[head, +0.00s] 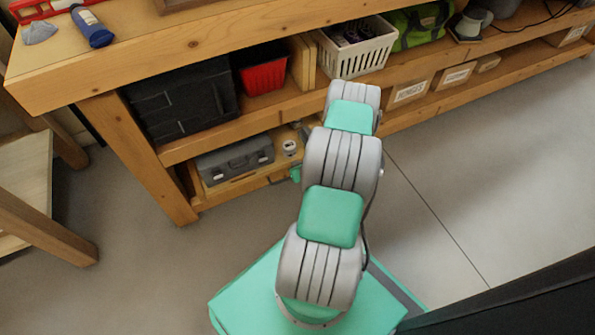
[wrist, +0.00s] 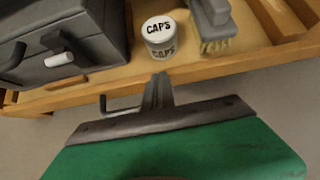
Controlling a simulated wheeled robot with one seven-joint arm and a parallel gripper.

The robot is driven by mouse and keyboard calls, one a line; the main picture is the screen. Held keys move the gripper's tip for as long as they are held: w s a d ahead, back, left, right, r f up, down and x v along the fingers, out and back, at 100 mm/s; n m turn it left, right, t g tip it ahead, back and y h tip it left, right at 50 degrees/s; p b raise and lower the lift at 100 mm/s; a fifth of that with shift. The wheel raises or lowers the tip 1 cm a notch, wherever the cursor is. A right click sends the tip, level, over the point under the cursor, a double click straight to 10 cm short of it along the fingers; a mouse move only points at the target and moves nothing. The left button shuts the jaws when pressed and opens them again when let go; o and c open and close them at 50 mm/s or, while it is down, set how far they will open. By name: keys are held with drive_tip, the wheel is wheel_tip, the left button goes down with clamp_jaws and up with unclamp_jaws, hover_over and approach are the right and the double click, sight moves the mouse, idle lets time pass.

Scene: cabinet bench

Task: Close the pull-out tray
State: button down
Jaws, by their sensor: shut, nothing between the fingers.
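The pull-out tray (head: 236,188) is a shallow wooden tray low in the bench, left of my arm. It is pulled out enough that its contents show from above. In the wrist view its wooden front edge (wrist: 225,70) crosses the picture, with a dark bar handle (wrist: 116,104) on its front. My gripper (wrist: 160,82) is shut and empty, its fingertips at the tray's front edge beside the handle. I cannot tell if they touch. In the head view my arm mostly hides the gripper; a bit of its green body shows.
In the tray are a grey toolbox (head: 235,159), a tin marked CAPS (wrist: 159,37) and a brush (wrist: 211,25). Above stand a black crate (head: 182,100), a red bin (head: 262,76) and a white basket (head: 355,48). A wooden bench leg (head: 140,160) stands left. The floor in front is clear.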

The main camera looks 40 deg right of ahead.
drive_tip(key=shift+w+d, duration=0.2)
drive_tip(key=shift+w, duration=0.4)
drive_tip(key=shift+a, duration=0.1)
drive_tip(key=s+f+p+v, duration=0.1)
drive_tip(key=p+v, duration=0.3)
drive_tip(key=v, duration=0.9)
drive_tip(key=shift+s+a+f+p, duration=0.2)
drive_tip(key=shift+s+f+p, duration=0.2)
drive_tip(key=shift+f, duration=0.1)
